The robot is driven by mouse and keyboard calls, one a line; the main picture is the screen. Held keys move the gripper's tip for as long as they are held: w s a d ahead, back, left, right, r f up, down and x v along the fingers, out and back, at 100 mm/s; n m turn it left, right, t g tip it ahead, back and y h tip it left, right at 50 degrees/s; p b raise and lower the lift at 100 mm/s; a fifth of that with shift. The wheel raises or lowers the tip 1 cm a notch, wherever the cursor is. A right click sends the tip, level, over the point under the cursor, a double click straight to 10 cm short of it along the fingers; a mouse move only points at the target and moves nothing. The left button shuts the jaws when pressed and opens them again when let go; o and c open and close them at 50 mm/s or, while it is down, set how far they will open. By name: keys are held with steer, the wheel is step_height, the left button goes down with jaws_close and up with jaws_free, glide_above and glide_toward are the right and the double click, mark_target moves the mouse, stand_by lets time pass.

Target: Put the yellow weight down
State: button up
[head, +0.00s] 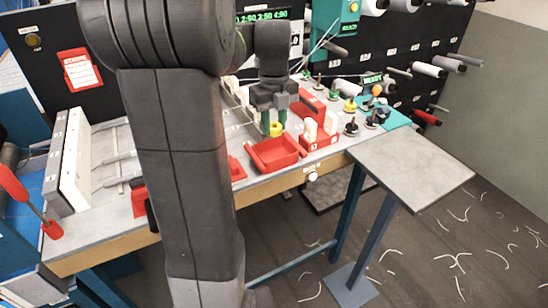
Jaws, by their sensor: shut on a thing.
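My gripper (274,120) points down over the worktop, with its green-tipped fingers shut on a small yellow weight (276,130). The weight is just behind the red tray (275,152). I cannot tell whether its underside touches the worktop. Another small yellow piece (350,105) stands farther right among several dark-based posts. My own arm hides the left middle of the table.
The worktop (97,232) is crowded around my gripper. A red holder with white pieces (318,137) stands right of the tray, and a red box (311,103) behind it. A bare grey side table (412,168) is at right. Spools (428,69) line the back panel.

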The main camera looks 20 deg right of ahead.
steer(key=shift+s+d+f, duration=0.1)
steer(key=shift+d+f, duration=0.75)
steer(key=shift+d, duration=0.05)
step_height(320, 180, down, 4)
steer(key=shift+f, duration=2.35)
steer(key=shift+a, duration=0.1)
steer(key=shift+f, duration=0.15)
steer(key=o, duration=0.8)
step_height(320, 180, up, 12)
steer(key=shift+r, duration=0.2)
